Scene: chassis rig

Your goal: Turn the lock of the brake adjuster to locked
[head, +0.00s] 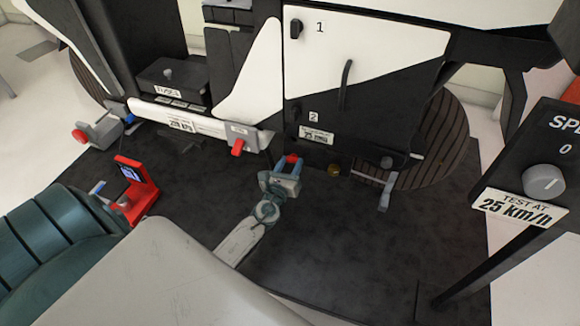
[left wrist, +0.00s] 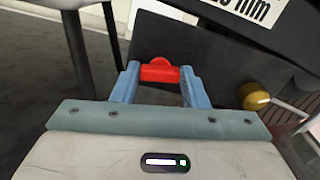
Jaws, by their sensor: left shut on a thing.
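My left gripper (head: 290,165) reaches up to the lower edge of the black and white panel (head: 390,100). Its blue fingers are shut on a small red part (head: 292,158), seemingly the lock of the brake adjuster. In the left wrist view, the red part (left wrist: 160,71) sits between the two fingertips of the left gripper (left wrist: 160,76), against a dark block. Whether it stands at locked cannot be read. A brass knob (head: 334,170) is just right of the gripper; it also shows in the left wrist view (left wrist: 252,96). My right gripper is not in view.
A red stand with a screen (head: 140,190) is at lower left. A grey lever (head: 385,190) hangs at right. A speed dial box (head: 545,165) stands far right. The dark mat is mostly clear.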

